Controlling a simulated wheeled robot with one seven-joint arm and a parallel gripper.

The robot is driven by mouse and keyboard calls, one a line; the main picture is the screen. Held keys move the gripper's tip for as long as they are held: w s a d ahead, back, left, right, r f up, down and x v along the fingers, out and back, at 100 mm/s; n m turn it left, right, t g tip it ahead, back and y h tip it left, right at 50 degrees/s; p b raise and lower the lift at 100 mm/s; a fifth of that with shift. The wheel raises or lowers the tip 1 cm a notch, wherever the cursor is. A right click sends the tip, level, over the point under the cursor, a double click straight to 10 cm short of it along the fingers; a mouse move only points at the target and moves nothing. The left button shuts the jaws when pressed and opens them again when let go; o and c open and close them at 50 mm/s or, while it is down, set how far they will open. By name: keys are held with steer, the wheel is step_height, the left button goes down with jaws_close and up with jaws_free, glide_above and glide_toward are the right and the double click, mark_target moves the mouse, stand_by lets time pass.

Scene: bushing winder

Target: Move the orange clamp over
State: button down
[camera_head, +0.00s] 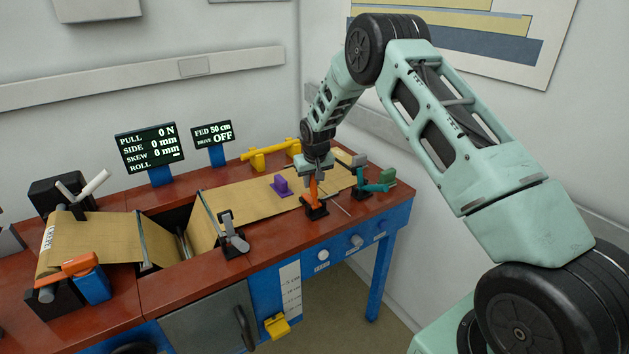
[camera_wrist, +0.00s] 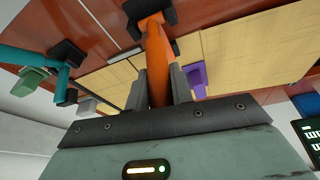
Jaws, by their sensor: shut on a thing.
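The orange clamp (camera_head: 313,190) stands roughly upright on a black foot near the front edge of the red-brown bench, at the near side of the tan paper web (camera_head: 245,198). My gripper (camera_head: 314,175) reaches down onto its top and is shut on it. In the wrist view the orange clamp (camera_wrist: 157,62) runs between the two grey fingers of my gripper (camera_wrist: 158,80), with its black foot at the top of the picture. I cannot tell whether the foot touches the bench or the web.
A purple block (camera_head: 281,184) sits on the web left of the clamp. A teal clamp (camera_head: 372,187) and a green block (camera_head: 388,176) stand close on the right. A grey-handled clamp (camera_head: 233,238) stands on the bench further left. A yellow bar (camera_head: 270,150) lies behind.

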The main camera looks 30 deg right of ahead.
steer(key=shift+w+g, duration=0.25)
steer(key=shift+g, duration=0.05)
steer(key=c, duration=1.2)
jaws_free()
steer(key=shift+f, duration=0.1)
steer(key=shift+c, duration=0.2)
steer(key=b+v, duration=0.5)
steer(key=v, duration=1.2)
